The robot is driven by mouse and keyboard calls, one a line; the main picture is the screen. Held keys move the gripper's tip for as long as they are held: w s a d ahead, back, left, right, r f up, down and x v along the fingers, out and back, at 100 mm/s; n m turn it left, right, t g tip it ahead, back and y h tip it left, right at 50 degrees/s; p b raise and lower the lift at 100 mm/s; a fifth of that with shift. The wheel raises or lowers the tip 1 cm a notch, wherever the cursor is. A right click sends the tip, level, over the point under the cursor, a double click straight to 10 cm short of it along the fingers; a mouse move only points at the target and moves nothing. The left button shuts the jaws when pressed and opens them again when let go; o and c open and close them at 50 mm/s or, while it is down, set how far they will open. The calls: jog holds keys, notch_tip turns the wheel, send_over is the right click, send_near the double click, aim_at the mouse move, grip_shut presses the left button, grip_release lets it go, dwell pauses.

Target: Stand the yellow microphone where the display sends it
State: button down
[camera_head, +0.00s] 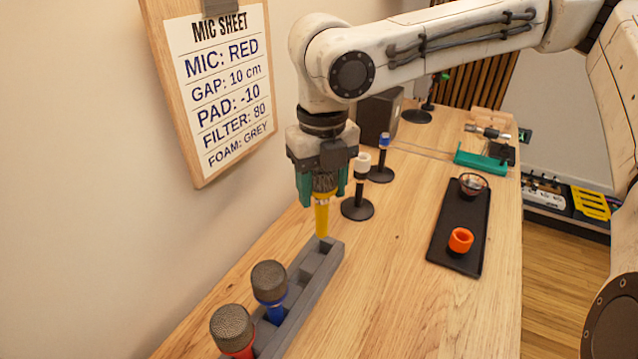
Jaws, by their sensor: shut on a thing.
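My gripper (322,190) points down and is shut on the yellow microphone (322,218) near its dark mesh head. The microphone is upright, its lower end at the far end of the grey rack (328,262); I cannot tell whether it is still inside a slot. A blue microphone (271,290) and a red microphone (233,331) stand nearer in the rack. Behind the gripper are a stand with a white top (358,190), a stand with a blue top (382,160) and, farther, a stand with a green top (428,100). A mic sheet (228,90) reads "MIC: RED".
A dark box (379,118) stands by the wall. The wooden table (390,275) is clear between rack and tray.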

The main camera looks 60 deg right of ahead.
aim_at(322, 219)
jog(key=shift+s+f+b, duration=0.1)
jog(key=shift+f+b, duration=1.05)
jog(key=shift+f, duration=0.15)
jog(key=shift+f+b, duration=1.1)
jog(key=shift+f, duration=1.2)
jog(key=shift+c, duration=1.8)
grip_release()
notch_tip(322, 219, up, 11)
jog(key=shift+f+p, duration=0.1)
jog(key=shift+p, duration=0.95)
jog(key=shift+s, duration=0.15)
